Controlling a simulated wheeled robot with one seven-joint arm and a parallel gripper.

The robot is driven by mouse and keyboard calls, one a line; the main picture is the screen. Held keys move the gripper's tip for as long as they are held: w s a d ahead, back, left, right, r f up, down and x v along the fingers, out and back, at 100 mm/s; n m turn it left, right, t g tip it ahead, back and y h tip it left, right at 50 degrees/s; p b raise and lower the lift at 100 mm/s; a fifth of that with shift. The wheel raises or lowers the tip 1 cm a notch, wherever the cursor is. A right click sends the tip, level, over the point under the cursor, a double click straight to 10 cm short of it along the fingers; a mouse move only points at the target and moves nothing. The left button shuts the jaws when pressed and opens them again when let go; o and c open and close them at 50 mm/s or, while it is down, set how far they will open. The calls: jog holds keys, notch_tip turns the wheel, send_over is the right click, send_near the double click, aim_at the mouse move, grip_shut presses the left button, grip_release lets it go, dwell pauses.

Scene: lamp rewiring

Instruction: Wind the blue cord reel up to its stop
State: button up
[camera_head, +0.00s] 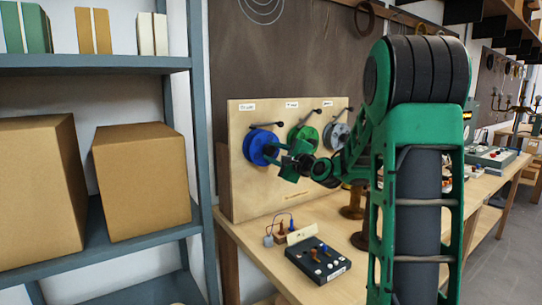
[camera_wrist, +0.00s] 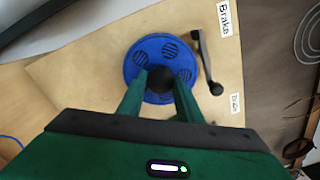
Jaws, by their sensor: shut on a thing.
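The blue cord reel (camera_head: 259,146) is mounted on the upright wooden board, leftmost of three reels. In the wrist view the blue reel (camera_wrist: 142,52) faces me, with round slotted patches and a dark knob (camera_wrist: 160,79) at its middle. My gripper (camera_wrist: 160,84) has its two green fingers on either side of this knob and is shut on it; the exact contact is partly hidden by the fingers. In the head view my gripper (camera_head: 277,151) is at the reel's front. A dark lever (camera_wrist: 205,60) with a black ball end stands beside the reel, apart from my fingers.
A green reel (camera_head: 302,138) and a grey reel (camera_head: 337,135) sit to the right on the board (camera_head: 250,195), each with a lever above. A black box (camera_head: 318,261) with small knobs lies on the bench below. A shelf with cardboard boxes (camera_head: 142,180) stands at left.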

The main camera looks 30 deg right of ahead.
jog(key=m, duration=0.4)
jog(key=shift+d+f+m, duration=0.1)
jog(key=shift+f+m, duration=0.2)
jog(key=shift+f, duration=0.05)
jog(key=m, duration=0.4)
jog(key=shift+f+m, duration=0.1)
jog(key=shift+m, duration=0.3)
jog(key=shift+a, duration=0.2)
jog(key=o, duration=1)
jog(key=shift+o, duration=0.2)
jog(key=shift+s+r, duration=0.1)
jog(key=shift+r, duration=0.1)
jog(key=s, duration=1)
jog(key=shift+s+d, duration=0.2)
jog(key=shift+s, duration=0.05)
